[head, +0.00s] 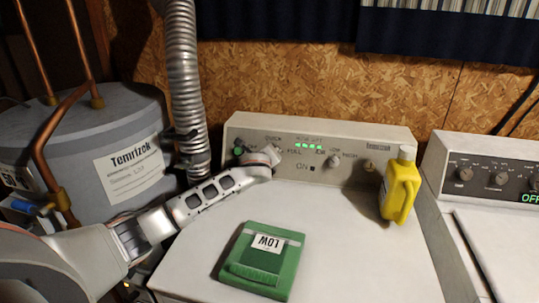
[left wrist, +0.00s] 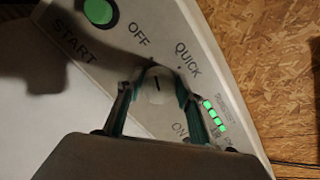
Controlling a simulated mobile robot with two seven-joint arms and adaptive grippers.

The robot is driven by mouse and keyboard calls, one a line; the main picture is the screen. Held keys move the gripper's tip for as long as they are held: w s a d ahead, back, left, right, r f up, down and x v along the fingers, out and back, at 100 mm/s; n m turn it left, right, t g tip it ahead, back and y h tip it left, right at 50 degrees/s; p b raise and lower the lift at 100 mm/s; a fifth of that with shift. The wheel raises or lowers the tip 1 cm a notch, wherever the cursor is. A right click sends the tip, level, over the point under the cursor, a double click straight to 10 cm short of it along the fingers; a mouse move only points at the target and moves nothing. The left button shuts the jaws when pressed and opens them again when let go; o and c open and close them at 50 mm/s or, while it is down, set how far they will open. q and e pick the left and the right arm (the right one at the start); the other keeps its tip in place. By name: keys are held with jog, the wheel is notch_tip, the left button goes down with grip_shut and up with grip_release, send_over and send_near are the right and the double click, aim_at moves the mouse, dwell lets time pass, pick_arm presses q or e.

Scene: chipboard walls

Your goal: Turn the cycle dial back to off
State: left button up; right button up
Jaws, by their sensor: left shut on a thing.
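The cycle dial (left wrist: 158,84) is a round pale knob on the panel in the left wrist view. A short dark mark on its face points roughly up, toward the OFF tick; its exact setting is hard to tell. OFF and QUICK are printed around it. My left gripper (left wrist: 155,98) has its two fingers closed on opposite sides of the dial. In the head view my left gripper (head: 265,157) is at the left part of the washer's control panel (head: 345,170) and hides the dial. My right gripper is not in view.
A green start button (left wrist: 97,11) is beside the dial. Green lights (head: 309,146) glow on the panel. A green box (head: 263,260) labelled LOW and a yellow bottle (head: 400,188) stand on the washer top. A ribbed duct (head: 183,75) and grey tank (head: 75,130) are left.

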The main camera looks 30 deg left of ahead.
pick_arm(q)
jog(key=shift+a+n, duration=0.1)
jog(key=shift+n, duration=0.4)
jog(key=o, duration=1.1)
jog(key=v, duration=1.2)
jog(key=shift+r, duration=0.15)
